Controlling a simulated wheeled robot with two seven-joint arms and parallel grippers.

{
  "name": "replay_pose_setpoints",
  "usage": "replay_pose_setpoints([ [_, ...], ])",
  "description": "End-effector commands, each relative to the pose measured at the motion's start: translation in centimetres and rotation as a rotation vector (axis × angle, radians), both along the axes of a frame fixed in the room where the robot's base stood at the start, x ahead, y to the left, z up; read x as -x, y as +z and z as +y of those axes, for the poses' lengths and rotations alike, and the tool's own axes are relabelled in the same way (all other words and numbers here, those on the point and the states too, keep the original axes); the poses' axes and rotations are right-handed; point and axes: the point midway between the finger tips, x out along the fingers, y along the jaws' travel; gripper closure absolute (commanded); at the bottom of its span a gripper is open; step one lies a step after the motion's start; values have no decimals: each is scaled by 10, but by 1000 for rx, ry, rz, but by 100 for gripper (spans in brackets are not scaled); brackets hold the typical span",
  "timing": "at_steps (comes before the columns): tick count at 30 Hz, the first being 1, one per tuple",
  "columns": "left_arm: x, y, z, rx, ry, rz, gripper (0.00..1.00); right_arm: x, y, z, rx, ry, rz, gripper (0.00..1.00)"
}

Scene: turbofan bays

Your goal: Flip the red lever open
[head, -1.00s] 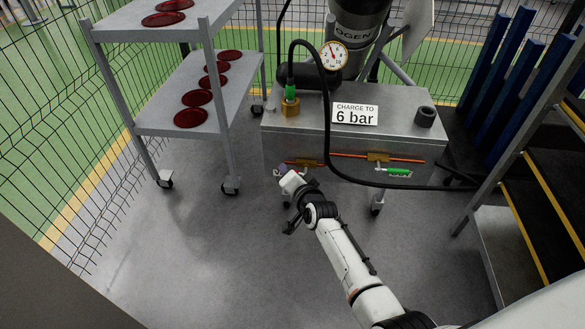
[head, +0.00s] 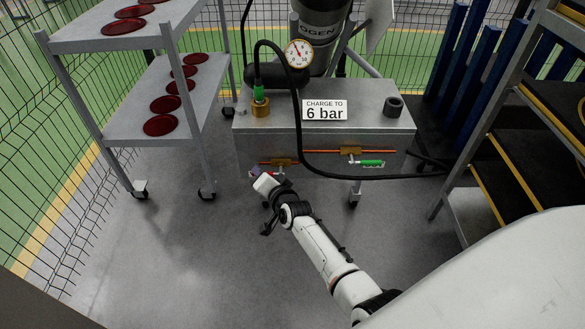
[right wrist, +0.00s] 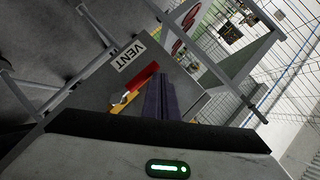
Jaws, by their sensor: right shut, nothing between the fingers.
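The red lever (right wrist: 140,82) shows in the right wrist view, beside a white VENT label (right wrist: 130,57) on the grey cabinet. It lies slanted, with a silver end at its lower left. My right gripper (right wrist: 162,82) is shut and empty; its dark fingers are just right of the lever, close to its upper end. I cannot tell whether they touch it. In the head view my right gripper (head: 255,172) is low at the cabinet's left front, beside a brass valve (head: 284,161). The red lever cannot be made out there. My left gripper is not in view.
The grey cabinet (head: 385,110) carries a pressure gauge (head: 298,53) and a "6 bar" sign (head: 325,109). A green lever (head: 372,163) is at its right front; a black hose (head: 299,125) hangs across. A shelf trolley (head: 125,135) stands left, steps (head: 500,165) right.

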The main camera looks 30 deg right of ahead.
Motion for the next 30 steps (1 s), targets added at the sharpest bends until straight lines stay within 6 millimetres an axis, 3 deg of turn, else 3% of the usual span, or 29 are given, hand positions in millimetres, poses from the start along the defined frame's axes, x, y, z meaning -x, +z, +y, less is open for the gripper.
replay_pose_setpoints([
  [5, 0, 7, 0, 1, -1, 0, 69, 0, 6, 1, -1, 0, 0, 100],
  [16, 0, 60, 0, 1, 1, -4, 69, 0, 62, 1, -2, -1, 0, 100],
  [24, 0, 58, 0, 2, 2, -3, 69, 0, 94, 1, -2, 0, -1, 100],
  [30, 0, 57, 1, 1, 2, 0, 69, 0, 100, 0, 0, -1, 1, 100],
])
